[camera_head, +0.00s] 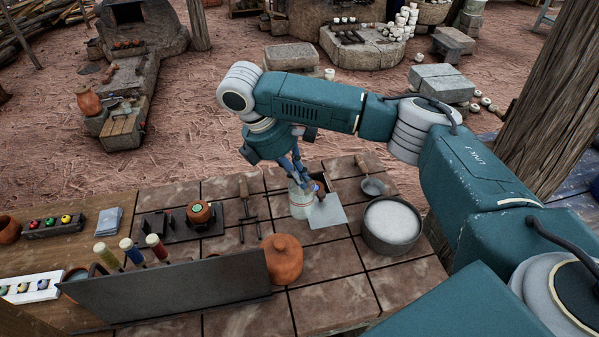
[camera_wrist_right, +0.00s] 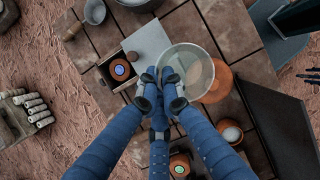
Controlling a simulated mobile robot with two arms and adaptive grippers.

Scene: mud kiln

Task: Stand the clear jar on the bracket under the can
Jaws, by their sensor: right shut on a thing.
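The clear jar (camera_head: 302,207) is upright at the middle of the tiled table, and it also shows in the wrist view (camera_wrist_right: 199,60) as a round, see-through rim. Whether the jar touches the table is unclear. An orange can with a blue centre (camera_wrist_right: 120,70) sits in a pale-edged dark frame beside a light grey plate (camera_head: 329,218); which part is the bracket is unclear. My left gripper is not in view.
A grey pot of white stuff (camera_head: 391,221) and a ladle (camera_head: 372,186) stand to the right. A lidded clay jar (camera_head: 283,258) and an upright dark panel (camera_head: 170,294) are in front. An orange pot with a green top (camera_head: 199,212) is on the left.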

